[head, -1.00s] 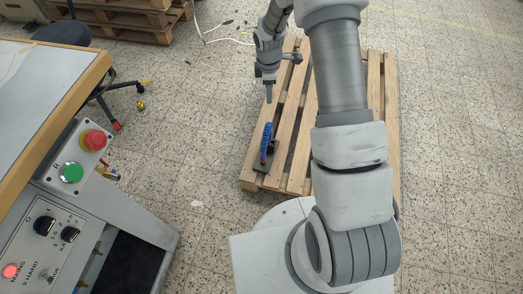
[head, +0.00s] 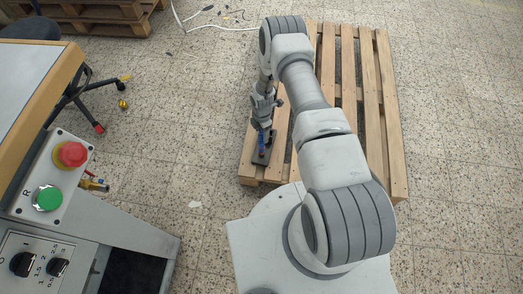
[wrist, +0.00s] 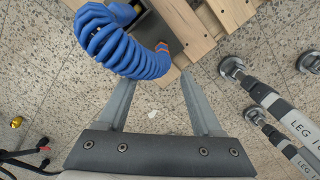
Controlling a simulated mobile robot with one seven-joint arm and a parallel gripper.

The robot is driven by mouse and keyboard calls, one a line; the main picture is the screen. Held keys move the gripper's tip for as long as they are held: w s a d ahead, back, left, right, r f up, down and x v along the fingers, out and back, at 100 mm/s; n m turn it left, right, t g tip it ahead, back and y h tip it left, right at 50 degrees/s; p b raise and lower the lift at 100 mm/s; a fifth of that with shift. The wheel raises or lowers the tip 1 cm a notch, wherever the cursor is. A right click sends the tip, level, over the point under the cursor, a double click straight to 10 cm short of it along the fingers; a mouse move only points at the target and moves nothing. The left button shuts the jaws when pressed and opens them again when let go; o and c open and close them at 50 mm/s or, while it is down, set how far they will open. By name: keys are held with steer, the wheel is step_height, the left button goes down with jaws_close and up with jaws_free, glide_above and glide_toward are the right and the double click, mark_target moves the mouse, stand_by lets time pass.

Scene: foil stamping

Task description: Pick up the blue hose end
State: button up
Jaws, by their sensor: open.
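The blue hose is a coil (wrist: 120,45) that curves across the top of the wrist view. Its end, with a small orange-brown tip (wrist: 163,47), points between my finger ends. In the head view the blue hose (head: 262,143) stands by a dark block on the near left corner of the wooden pallet (head: 347,100). My gripper (wrist: 157,77) is open, its two fingers apart on either side of the hose end. The coil overlaps the left fingertip in the picture; contact cannot be told. In the head view my gripper (head: 263,122) is right above the hose, partly hiding it.
A machine with a control panel (head: 50,185) stands at the left, beside a table and a chair base (head: 80,100). Grey machine legs (wrist: 280,115) show at the right of the wrist view.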

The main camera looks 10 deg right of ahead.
mark_target(262, 146)
step_height(262, 146, down, 7)
steer(key=shift+f+b, duration=0.2)
steer(key=shift+b, duration=0.85)
steer(key=shift+s+f+b, duration=0.15)
steer(key=shift+f+b, duration=0.45)
steer(key=shift+f, duration=0.75)
steer(key=shift+s+f+b, duration=0.1)
steer(key=shift+f+b, duration=0.45)
steer(key=shift+f, duration=0.75)
jaws_close()
